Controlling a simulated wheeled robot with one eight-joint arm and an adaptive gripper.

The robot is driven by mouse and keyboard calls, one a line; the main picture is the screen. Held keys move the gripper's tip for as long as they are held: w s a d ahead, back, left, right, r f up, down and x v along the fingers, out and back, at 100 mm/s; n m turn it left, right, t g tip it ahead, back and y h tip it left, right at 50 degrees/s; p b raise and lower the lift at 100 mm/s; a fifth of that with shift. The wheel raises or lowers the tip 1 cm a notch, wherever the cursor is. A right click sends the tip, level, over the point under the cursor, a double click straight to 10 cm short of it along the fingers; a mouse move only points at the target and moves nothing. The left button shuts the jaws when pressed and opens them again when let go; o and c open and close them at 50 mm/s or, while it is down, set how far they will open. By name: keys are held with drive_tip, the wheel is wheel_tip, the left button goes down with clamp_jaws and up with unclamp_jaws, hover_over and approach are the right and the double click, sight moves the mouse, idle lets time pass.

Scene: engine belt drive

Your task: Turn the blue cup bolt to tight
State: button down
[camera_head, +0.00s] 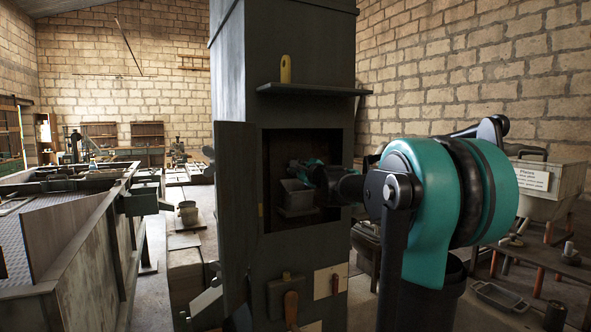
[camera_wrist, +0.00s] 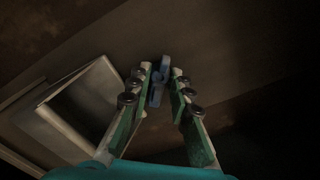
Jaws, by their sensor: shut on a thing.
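The blue cup bolt (camera_wrist: 157,84) shows in the wrist view as a small dull blue piece between the tips of my gripper (camera_wrist: 160,76). The green fingers are closed on it from both sides. The fingers hide part of it, and its turn angle is hard to read in the dim light. In the head view my gripper (camera_head: 312,172) reaches into the dark square opening of the grey column. The bolt is too small and dark to make out there.
A grey open box (camera_head: 297,194) sits in the recess below my gripper; it also shows left of the fingers in the wrist view (camera_wrist: 62,118). The recess walls are close around. An open door panel (camera_head: 236,190) stands left; a shelf (camera_head: 312,89) with a yellow object is above.

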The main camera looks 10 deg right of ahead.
drive_tip(key=shift+m, duration=5.1)
drive_tip(key=c, duration=1.4)
unclamp_jaws()
drive_tip(key=shift+o, duration=0.2)
drive_tip(key=shift+s, duration=0.1)
drive_tip(key=v, duration=1.2)
drive_tip(key=shift+o, duration=0.3)
